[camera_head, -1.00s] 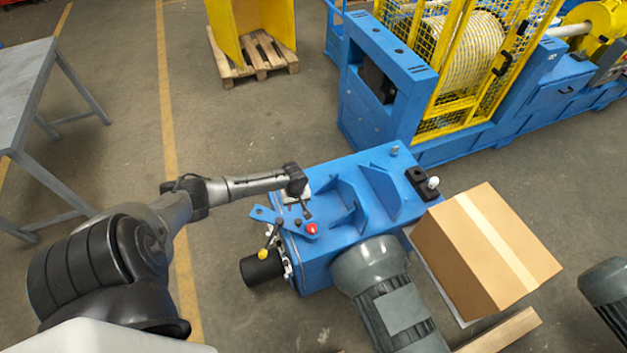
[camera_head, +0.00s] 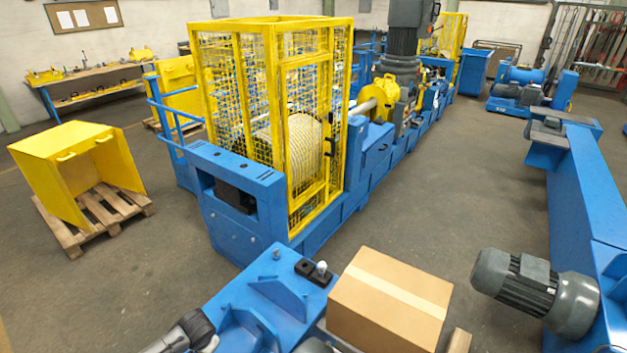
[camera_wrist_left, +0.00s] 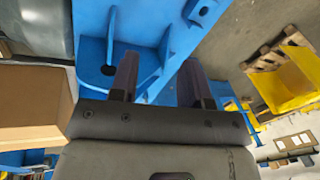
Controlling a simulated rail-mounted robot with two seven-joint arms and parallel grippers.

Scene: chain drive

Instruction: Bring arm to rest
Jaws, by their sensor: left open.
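My left gripper (camera_wrist_left: 158,78) is open in the wrist view. Its two dark fingers stand apart with nothing held between them. Beyond them is the blue machine frame (camera_wrist_left: 145,22) with its ribs and holes. I cannot tell how far the fingertips are from it. In the head view only a piece of my left arm (camera_head: 185,335) shows at the bottom edge, by the blue drive base (camera_head: 255,290); the gripper is not clearly visible there. My right gripper is in neither view.
A cardboard box (camera_head: 388,300) sits right of the drive base. A yellow-caged machine (camera_head: 270,120) stands behind. A yellow guard (camera_head: 75,165) rests on a wooden pallet (camera_head: 95,215) at left. A grey motor (camera_head: 535,290) is at right. Floor between is clear.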

